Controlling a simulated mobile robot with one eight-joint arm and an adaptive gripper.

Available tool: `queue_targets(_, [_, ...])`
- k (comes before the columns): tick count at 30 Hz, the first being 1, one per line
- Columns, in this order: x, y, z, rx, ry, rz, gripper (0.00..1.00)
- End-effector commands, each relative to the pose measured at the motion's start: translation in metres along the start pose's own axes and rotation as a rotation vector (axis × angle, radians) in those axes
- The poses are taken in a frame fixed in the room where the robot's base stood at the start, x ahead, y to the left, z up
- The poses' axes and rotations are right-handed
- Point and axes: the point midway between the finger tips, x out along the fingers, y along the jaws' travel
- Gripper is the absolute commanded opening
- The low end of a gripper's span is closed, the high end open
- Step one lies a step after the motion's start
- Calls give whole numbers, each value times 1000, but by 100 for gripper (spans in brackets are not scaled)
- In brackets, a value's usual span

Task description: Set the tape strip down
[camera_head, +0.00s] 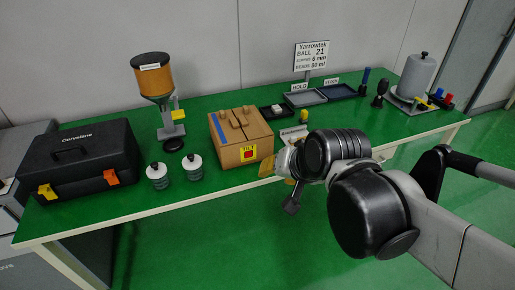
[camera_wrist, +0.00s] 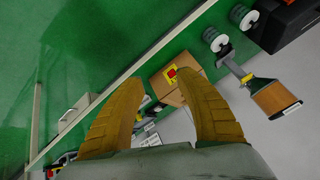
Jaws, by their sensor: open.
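A blue strip (camera_head: 218,132), which looks like the tape strip, lies along the left side of the top of a brown cardboard box (camera_head: 242,155). In the head view my gripper is in front of the box's right side, near the table's front edge. The wrist view shows the box (camera_wrist: 172,86) beyond the fingertips; I cannot make out the strip there.
A black toolbox (camera_head: 78,163), two small jars (camera_head: 158,176) and an orange-topped dispenser (camera_head: 153,75) stand left of the box. Trays (camera_head: 305,98), a sign (camera_head: 311,55) and a grey cylinder (camera_head: 418,75) are to the right. Table (camera_head: 115,205) is bare at the front left.

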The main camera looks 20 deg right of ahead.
Motion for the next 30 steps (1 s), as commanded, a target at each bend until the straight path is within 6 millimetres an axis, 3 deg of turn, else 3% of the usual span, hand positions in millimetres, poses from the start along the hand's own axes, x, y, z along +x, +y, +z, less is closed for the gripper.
queue_targets(3, [-20,8,29,-268,-20,39,42])
queue_targets(9, [-33,17,47,-471,-36,71,42])
queue_targets(30, [-33,17,47,-478,-36,71,42])
